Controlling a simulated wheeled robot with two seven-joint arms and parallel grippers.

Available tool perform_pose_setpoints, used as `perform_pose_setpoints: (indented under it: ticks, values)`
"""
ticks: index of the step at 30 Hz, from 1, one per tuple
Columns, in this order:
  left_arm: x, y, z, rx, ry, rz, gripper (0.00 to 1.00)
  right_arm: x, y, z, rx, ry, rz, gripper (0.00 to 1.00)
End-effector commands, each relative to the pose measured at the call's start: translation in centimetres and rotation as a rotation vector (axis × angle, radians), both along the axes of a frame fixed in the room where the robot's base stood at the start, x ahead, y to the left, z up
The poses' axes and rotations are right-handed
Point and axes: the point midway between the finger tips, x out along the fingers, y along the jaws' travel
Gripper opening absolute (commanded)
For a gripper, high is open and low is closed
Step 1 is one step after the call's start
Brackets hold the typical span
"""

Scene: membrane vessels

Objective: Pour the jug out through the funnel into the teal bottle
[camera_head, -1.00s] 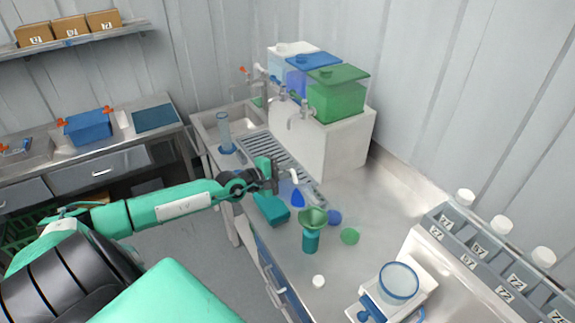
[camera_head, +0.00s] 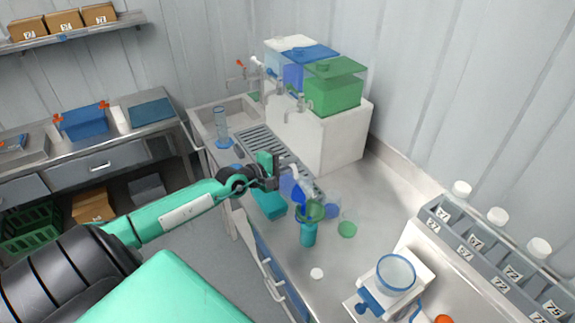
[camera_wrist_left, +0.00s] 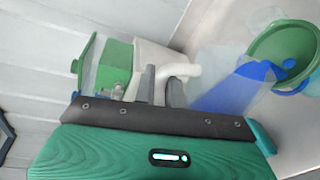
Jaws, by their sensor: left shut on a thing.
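The clear jug (camera_head: 287,187) with a white handle holds blue liquid and is tilted, its lip at the green funnel (camera_head: 313,213). My left gripper (camera_head: 284,172) is shut on the jug's handle. The funnel sits upright in the mouth of the teal bottle (camera_head: 308,236), which stands on the counter. In the left wrist view my fingers (camera_wrist_left: 161,86) close around the white handle (camera_wrist_left: 182,69), and the blue liquid (camera_wrist_left: 238,88) lies toward the funnel (camera_wrist_left: 282,50). Whether liquid is falling into the funnel is unclear. My right gripper is out of view.
A green disc (camera_head: 347,229) and a white cap (camera_head: 316,273) lie near the bottle. A white stand with tanks (camera_head: 334,90) is behind. The counter between is mostly clear.

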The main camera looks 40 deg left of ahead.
Motion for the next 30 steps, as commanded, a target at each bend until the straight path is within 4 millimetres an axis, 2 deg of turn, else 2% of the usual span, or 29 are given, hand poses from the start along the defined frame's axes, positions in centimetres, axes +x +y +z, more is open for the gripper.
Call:
perform_pose_setpoints:
  ticks: [4, 6, 12, 30]
  values:
    - [-0.4, -0.4, -0.1, 0.038, -0.01, 0.014, 0.0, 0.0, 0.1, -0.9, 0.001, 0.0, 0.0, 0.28]
    - [-0.5, -0.7, 0.6, 0.061, -0.014, 0.011, 0.0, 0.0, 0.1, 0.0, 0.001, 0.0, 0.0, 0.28]
    - [-0.7, -1.6, 0.7, 0.104, -0.025, 0.011, 0.0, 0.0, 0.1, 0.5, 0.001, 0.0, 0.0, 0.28]
    - [-0.8, -2.0, 0.7, 0.128, -0.031, 0.011, 0.0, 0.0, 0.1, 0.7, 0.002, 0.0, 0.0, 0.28]
